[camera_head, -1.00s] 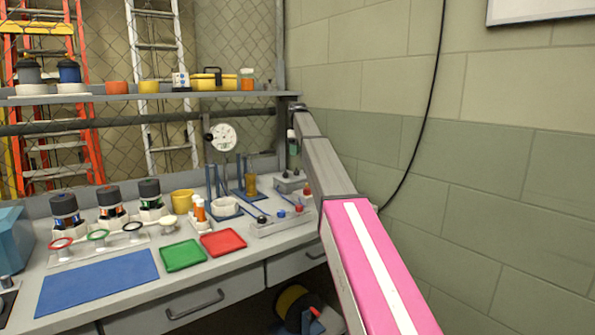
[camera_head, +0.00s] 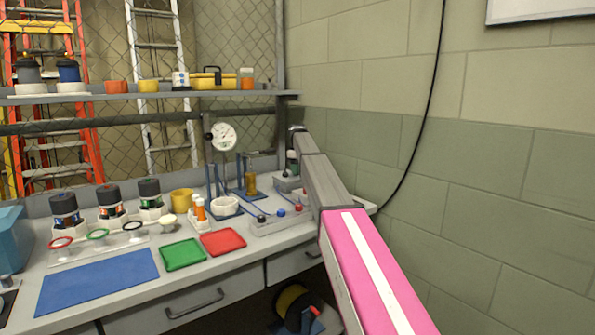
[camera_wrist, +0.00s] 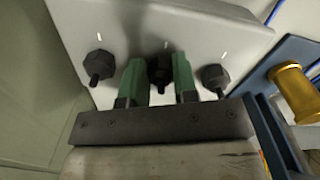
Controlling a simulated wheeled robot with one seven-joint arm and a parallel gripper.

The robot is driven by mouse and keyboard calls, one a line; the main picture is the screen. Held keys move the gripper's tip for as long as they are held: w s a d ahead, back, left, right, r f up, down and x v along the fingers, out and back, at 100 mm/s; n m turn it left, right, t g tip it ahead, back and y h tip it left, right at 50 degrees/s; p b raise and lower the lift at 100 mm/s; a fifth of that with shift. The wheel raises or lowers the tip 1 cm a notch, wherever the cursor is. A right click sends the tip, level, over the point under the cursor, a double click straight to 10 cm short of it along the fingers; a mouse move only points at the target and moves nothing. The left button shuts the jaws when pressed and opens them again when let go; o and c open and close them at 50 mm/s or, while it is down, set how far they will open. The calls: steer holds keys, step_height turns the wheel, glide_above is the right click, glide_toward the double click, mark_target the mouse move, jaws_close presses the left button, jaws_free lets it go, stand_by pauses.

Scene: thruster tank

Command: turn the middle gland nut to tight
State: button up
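In the wrist view, three dark gland nuts stand in a row on a pale grey box face (camera_wrist: 200,22), each with a short white mark beyond it. The middle gland nut (camera_wrist: 160,68) lies between the two green fingers of my gripper (camera_wrist: 160,75). The fingers cover its side edges, and I cannot tell whether they touch it. The left nut (camera_wrist: 98,64) and the right nut (camera_wrist: 215,76) stand clear outside the fingers. In the head view my arm hides most of the gland box, and my gripper cannot be made out.
A brass cylinder (camera_wrist: 296,88) on a blue stand is right of the box in the wrist view. In the head view, a dial gauge (camera_head: 222,136), green tray (camera_head: 183,254) and red tray (camera_head: 223,241) are left of my arm. A block wall (camera_head: 480,190) is close on the right.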

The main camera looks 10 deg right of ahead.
steer(key=shift+c, duration=1.2)
steer(key=m, duration=0.6)
steer(key=shift+s+a, duration=0.15)
steer(key=shift+a, duration=0.05)
steer(key=m, duration=0.5)
steer(key=shift+a, duration=0.1)
steer(key=shift+a+m, duration=0.15)
steer(key=shift+m, duration=1.75)
steer(key=o, duration=0.9)
